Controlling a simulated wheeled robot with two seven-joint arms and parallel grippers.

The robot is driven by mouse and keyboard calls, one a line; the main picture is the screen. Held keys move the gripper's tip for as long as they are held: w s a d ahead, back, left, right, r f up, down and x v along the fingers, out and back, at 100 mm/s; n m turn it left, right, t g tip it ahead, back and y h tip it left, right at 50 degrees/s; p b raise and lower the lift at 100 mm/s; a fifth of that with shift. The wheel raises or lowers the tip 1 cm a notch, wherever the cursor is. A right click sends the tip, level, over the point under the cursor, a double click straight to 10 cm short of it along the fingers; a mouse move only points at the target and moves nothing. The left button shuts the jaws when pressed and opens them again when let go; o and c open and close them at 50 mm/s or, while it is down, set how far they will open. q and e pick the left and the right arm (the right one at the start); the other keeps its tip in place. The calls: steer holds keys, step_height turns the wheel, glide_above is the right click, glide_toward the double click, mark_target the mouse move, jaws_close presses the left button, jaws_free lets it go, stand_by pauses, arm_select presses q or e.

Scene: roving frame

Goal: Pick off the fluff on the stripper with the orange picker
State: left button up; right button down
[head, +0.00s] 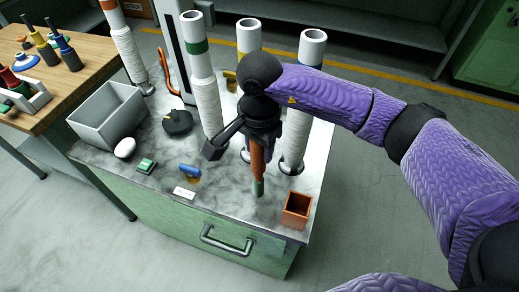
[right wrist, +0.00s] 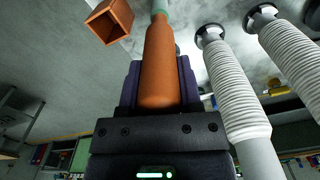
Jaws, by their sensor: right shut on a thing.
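My right gripper (head: 257,138) is shut on the orange picker (head: 258,165) and holds it upright, pointing down, with its pale green tip low over the worktop near the front edge. In the right wrist view the orange picker (right wrist: 160,60) lies between the dark fingers of the gripper (right wrist: 160,78). I cannot tell for sure which thing is the stripper; a small blue roller (head: 189,170) on a yellowish base lies left of the picker, behind a white label (head: 184,193). No fluff can be made out on it. My left gripper is not in view.
An open orange box (head: 297,210) stands at the front right corner. Tall white-wound bobbins (head: 207,105) stand behind and beside my gripper. A grey bin (head: 107,114), a white rounded lump (head: 124,148), a green block (head: 146,165) and a black disc (head: 178,122) are to the left.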

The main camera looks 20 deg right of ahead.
step_height(320, 180, up, 3)
steer(key=shift+f+p, duration=0.15)
steer(key=shift+p, duration=0.6)
steer(key=shift+r, duration=0.2)
